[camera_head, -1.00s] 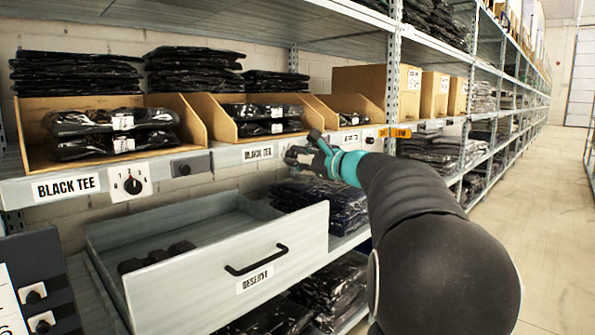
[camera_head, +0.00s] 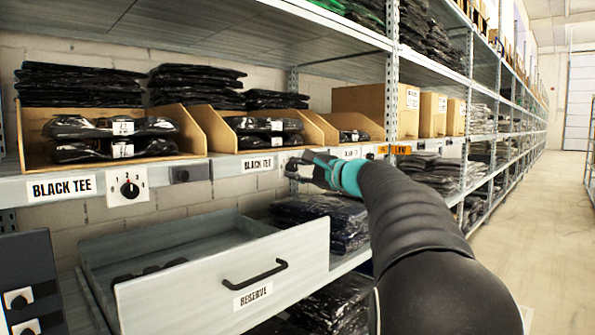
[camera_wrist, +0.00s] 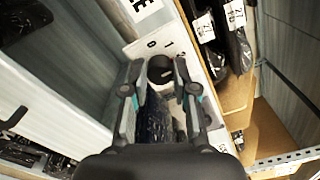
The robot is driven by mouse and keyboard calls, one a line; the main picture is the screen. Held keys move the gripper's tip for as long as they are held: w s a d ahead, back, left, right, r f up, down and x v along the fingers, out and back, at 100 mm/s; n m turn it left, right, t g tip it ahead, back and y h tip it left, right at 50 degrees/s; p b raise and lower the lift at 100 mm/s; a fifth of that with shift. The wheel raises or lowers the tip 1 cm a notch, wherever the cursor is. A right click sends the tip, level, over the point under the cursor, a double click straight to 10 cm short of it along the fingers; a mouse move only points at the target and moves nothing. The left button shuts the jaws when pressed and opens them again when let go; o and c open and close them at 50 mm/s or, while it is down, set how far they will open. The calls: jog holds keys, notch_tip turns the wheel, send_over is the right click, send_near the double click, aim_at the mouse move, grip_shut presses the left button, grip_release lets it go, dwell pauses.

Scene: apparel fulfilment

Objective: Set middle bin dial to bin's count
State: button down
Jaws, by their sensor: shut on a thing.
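The middle bin (camera_head: 224,134) is an open cardboard tray on the shelf. Two black packs (camera_head: 268,124) with white tags show in it, one above the other. Its dial plate is white and mostly hidden behind my gripper in the head view. In the wrist view, the dial plate (camera_wrist: 141,47) shows printed digits, and the dark round dial knob (camera_wrist: 160,68) sits between my fingertips. My gripper (camera_head: 297,168) is at the shelf's front edge, right of the middle BLACK TEE label (camera_head: 257,164), shut on the knob. I cannot tell which digit the knob points to.
A left bin (camera_head: 190,134) with black packs has its own dial (camera_head: 130,189). A grey RESERVE drawer (camera_head: 215,285) stands pulled out below, with dark items inside. A right bin (camera_head: 325,131) and an orange label (camera_head: 401,150) lie further along. The aisle floor (camera_head: 535,220) at right is clear.

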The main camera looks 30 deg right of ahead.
jog(key=c, duration=0.9)
grip_release()
jog(key=v, duration=1.2)
